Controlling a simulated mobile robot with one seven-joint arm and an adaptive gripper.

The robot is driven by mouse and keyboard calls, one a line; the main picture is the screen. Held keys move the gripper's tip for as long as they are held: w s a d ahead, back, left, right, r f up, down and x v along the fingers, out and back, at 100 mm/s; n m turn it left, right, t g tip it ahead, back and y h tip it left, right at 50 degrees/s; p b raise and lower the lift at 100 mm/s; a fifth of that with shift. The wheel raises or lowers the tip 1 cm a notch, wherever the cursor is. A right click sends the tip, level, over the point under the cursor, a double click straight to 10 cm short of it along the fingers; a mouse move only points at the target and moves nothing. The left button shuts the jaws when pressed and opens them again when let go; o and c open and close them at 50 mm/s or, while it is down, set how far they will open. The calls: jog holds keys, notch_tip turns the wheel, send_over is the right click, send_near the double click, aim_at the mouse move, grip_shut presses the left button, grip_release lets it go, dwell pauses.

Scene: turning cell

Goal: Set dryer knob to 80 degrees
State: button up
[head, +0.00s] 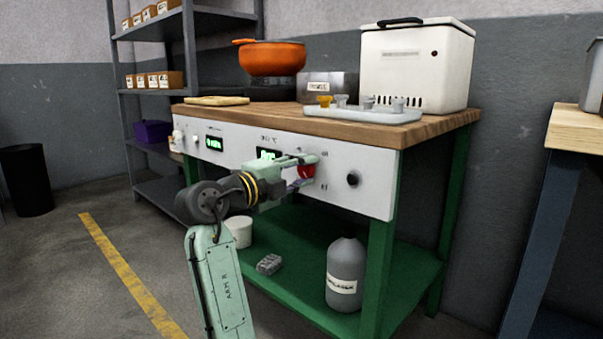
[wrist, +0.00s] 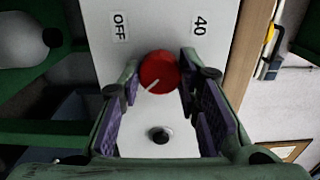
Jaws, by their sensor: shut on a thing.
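The red knob (head: 307,171) is on the white front panel (head: 375,193) of the bench. In the wrist view the red knob (wrist: 158,70) has a white pointer line toward its lower left. The panel labels "OFF" and "40" show beyond it, at left and right; no 80 mark is readable. My gripper (head: 302,172) reaches the panel and is shut on the red knob, with one purple-padded finger on each side in the wrist view (wrist: 160,76). A green-lit display (head: 266,154) left of the knob is partly hidden by my arm and unreadable.
A black round knob (head: 353,180) is right of the red one. A second display (head: 214,144) is further left. On the benchtop are an orange pot (head: 270,59), a white box (head: 415,68) and a tray (head: 364,115). A grey bottle (head: 345,273) stands on the green lower shelf (head: 300,288).

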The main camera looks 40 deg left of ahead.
jog(key=o, duration=1.1)
jog(key=shift+o, duration=0.2)
jog(key=shift+s, duration=0.1)
jog(key=s, duration=1.1)
jog(key=shift+s+a, duration=0.4)
jog(key=shift+a, duration=0.05)
